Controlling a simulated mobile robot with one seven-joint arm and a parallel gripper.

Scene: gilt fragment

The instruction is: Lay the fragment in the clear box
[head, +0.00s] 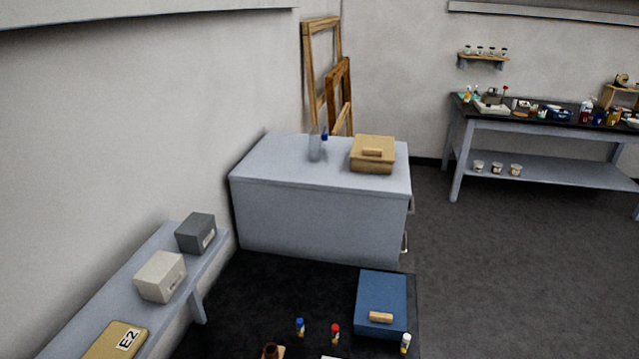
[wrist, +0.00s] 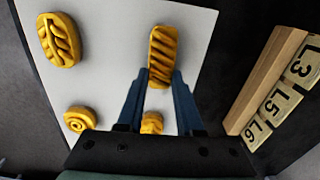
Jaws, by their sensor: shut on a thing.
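In the wrist view, my gripper (wrist: 160,74) is shut on a gilt fragment (wrist: 163,48), a long golden piece with slanting rope-like ridges. The fingertips are at the sides of its near end. I cannot tell whether it still touches the white board (wrist: 115,50) beneath. Other gilt pieces lie on the board: a leaf-patterned one (wrist: 60,40), a round spiral one (wrist: 79,120) and one partly hidden between my fingers (wrist: 152,123). I cannot make out a clear box for certain in either view. My gripper is not in the head view.
In the wrist view, a wooden strip (wrist: 262,82) with tags L3, L5 and L6 lies right of the board. In the head view, a blue case (head: 382,290) and small bottles stand low in front. A grey cabinet (head: 315,215) bears a wooden box (head: 373,155). Open floor lies right.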

